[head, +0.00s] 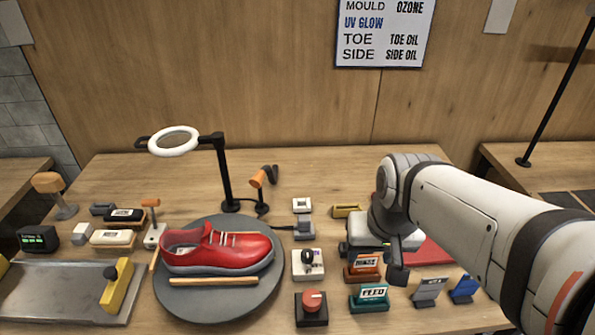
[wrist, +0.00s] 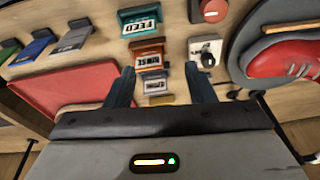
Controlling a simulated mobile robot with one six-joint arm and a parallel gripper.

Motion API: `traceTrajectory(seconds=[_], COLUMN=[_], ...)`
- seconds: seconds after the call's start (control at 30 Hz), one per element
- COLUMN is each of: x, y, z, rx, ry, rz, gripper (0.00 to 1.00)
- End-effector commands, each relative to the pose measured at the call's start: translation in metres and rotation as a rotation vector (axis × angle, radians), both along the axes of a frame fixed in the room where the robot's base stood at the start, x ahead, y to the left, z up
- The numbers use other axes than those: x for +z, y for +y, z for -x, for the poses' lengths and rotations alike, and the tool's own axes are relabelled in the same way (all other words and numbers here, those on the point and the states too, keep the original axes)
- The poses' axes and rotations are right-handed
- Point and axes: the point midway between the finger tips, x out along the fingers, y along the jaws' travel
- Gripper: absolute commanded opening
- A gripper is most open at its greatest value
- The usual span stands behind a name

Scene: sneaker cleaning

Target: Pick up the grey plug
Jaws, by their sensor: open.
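The grey plug (head: 305,230) lies on the table behind the white dial box, with a short dark cable running left from it in the head view. In the wrist view I cannot make it out clearly; the right finger covers the area below the dial. My gripper (head: 396,262) is open and empty, to the right of the plug and above the table. In the wrist view my gripper (wrist: 160,85) has its two dark fingers spread, with labelled blocks visible between them.
A white dial box (head: 308,264), an orange block (head: 362,267), a green FEED block (head: 369,297) and a red-knob box (head: 312,308) stand nearby. The red sneaker (head: 225,250) sits on a round grey turntable (head: 205,303). A lamp (head: 226,180) rises behind. A red mat (wrist: 65,88) lies right.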

Motion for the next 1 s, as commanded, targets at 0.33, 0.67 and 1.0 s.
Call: traceTrajectory(seconds=[0.33,0.67,1.0], x=[-0.003,-0.054,-0.087], y=[0.033,0.066,0.080], z=[-0.108,-0.201,-0.227], rx=[-0.613,-1.233,-1.441], ry=[0.192,0.413,0.490], rz=[-0.267,-0.428,-0.458], gripper=[0.49,0.49,0.49])
